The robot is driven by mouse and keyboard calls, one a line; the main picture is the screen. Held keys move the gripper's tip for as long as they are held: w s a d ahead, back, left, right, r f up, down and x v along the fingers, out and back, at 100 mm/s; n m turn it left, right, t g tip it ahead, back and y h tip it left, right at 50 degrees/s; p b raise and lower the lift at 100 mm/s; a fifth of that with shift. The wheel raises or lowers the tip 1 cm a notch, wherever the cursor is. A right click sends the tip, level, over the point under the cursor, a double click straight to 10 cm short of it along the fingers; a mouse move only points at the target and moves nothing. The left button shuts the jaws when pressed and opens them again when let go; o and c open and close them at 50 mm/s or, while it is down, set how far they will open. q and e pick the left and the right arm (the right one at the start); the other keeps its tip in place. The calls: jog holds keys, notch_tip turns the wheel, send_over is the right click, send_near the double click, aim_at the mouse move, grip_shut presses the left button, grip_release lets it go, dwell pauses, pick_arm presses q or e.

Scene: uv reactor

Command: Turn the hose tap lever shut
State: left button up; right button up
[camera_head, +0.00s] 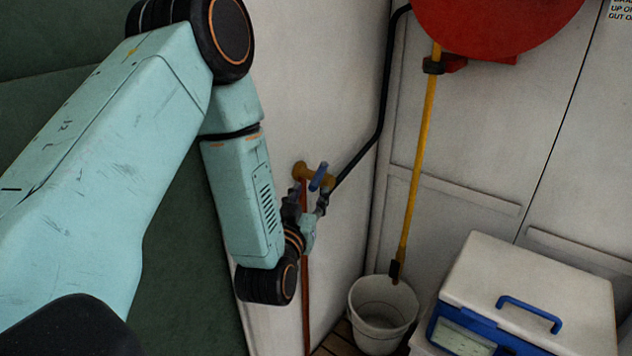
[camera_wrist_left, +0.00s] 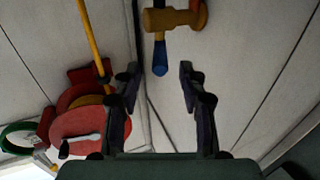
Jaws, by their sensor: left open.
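The hose tap is a brass fitting (camera_head: 300,170) on the white wall, with a blue lever (camera_head: 319,177) sticking out from it. My left gripper (camera_head: 309,196) is open just below and in front of the lever. In the left wrist view the brass tap (camera_wrist_left: 172,19) is at the top. Its blue lever (camera_wrist_left: 160,58) points down, and its tip shows between the two open fingertips of my left gripper (camera_wrist_left: 159,70). I see no finger touching the lever, and I cannot tell the depth exactly. My right gripper is not in view.
A black hose (camera_head: 379,118) runs up the wall corner from the tap, and a brown pipe (camera_head: 305,290) runs down. A yellow pole (camera_head: 419,155) stands in a white bucket (camera_head: 383,308). A blue-and-white box (camera_head: 540,285) is at lower right. A red round object (camera_head: 497,18) hangs above.

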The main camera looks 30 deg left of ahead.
aim_at(319, 176)
pick_arm(q)
jog(key=shift+x, duration=2.65)
jog(key=shift+w+f, duration=0.1)
jog(key=shift+c, duration=0.5)
grip_shut()
